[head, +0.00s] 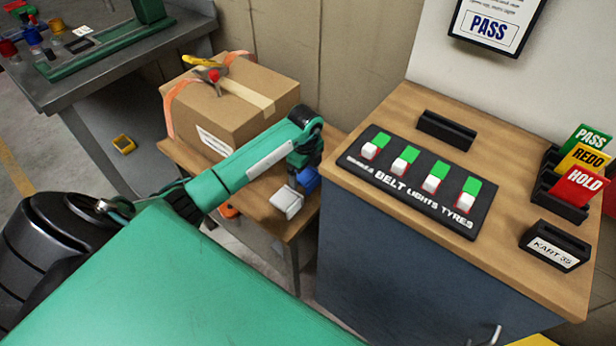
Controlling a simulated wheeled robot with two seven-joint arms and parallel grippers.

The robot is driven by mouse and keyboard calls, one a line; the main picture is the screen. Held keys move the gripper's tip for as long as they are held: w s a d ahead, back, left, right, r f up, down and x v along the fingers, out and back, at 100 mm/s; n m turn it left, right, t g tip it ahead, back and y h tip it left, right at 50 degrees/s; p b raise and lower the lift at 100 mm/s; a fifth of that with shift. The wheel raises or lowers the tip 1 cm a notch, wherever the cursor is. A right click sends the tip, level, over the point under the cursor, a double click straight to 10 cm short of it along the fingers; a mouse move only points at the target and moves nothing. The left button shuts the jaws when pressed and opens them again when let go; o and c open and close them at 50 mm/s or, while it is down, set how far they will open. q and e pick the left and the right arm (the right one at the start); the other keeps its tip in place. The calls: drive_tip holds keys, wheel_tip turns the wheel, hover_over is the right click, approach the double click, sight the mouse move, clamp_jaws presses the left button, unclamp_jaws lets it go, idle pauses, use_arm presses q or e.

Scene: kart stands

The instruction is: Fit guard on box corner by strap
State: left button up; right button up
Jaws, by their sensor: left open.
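The brown cardboard box (262,108) stands on a small wooden table, left of the counter. An orange strap (172,98) hangs over its left side and runs over the top. A yellow-and-red strap tool (212,70) lies on top. My left gripper (300,170) points down beside the box's right front side, open. A blue piece (308,181) is right by the fingers; I cannot tell whether it touches them. A pale grey, block-like piece (287,201) lies at the table's front edge; neither piece is clearly the guard. My forearm hides the box's lower front. My right gripper is out of view.
The small table (262,221) has little free room. The wooden counter (398,115) at right holds a switch board (415,182), black holders and PASS, REDO, HOLD cards (578,186). A grey workbench (100,82) stands at upper left. An orange item (229,211) sits below my forearm.

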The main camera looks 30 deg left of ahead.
use_arm(q)
drive_tip(key=c, duration=1.1)
drive_tip(key=shift+r, duration=0.2)
